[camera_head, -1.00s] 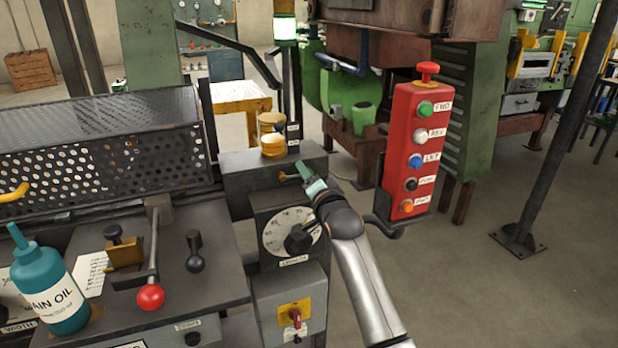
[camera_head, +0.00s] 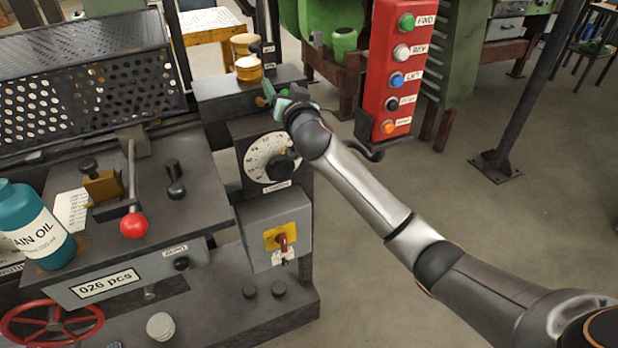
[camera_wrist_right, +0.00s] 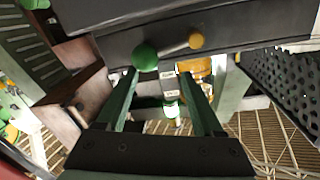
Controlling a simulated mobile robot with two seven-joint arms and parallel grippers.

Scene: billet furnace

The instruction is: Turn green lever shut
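The green lever shows in the right wrist view as a green ball (camera_wrist_right: 145,57) on a short metal rod. The rod runs right to a brass-coloured pivot (camera_wrist_right: 195,41) on a dark housing. My right gripper (camera_wrist_right: 158,75) is open, its two green fingers spread apart. The ball sits by the fingertips, nearer the left finger in that view; I cannot tell whether they touch. In the head view my right gripper (camera_head: 281,97) is at the dark box below the amber cups, and the lever is mostly hidden there. My left gripper is not in view.
A red button pendant (camera_head: 391,70) hangs close to the right of my right gripper. A dial (camera_head: 265,160) and a yellow-plated switch (camera_head: 280,238) are below it. The oil bottle (camera_head: 35,230), red-knobbed lever (camera_head: 134,225) and perforated guard (camera_head: 80,75) are left. Open floor lies right.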

